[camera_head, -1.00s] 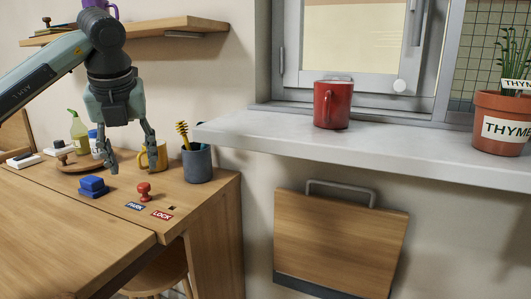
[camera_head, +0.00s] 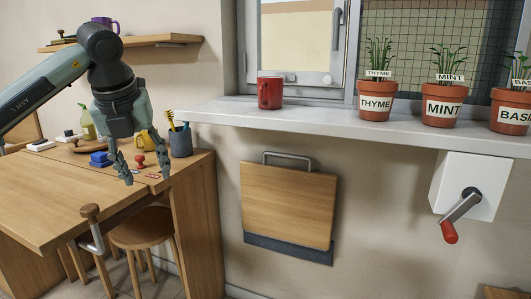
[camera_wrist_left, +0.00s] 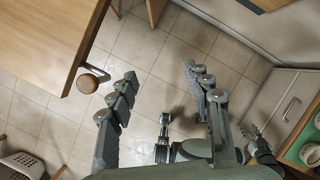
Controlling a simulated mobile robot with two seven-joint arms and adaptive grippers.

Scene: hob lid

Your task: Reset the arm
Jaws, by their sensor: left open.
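My left gripper (camera_head: 147,176) hangs pointing down in front of the wooden table (camera_head: 45,205), near its right end. Its fingers are apart with nothing between them. In the left wrist view the left gripper (camera_wrist_left: 159,76) is open above the tiled floor. A wooden knob on a metal bracket (camera_head: 91,212) sits at the table's front edge; the knob also shows left of the fingers in the left wrist view (camera_wrist_left: 88,84). The red stamp-like knob (camera_head: 138,161) and blue block (camera_head: 100,159) stand on the table behind the gripper.
A grey sill (camera_head: 330,122) holds a red mug (camera_head: 270,93) and potted herbs (camera_head: 443,105). Below are a hanging wooden board (camera_head: 288,205) and a white box (camera_head: 465,180) with a red-handled crank (camera_head: 449,232). A stool (camera_head: 142,230) stands under the table's right end.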

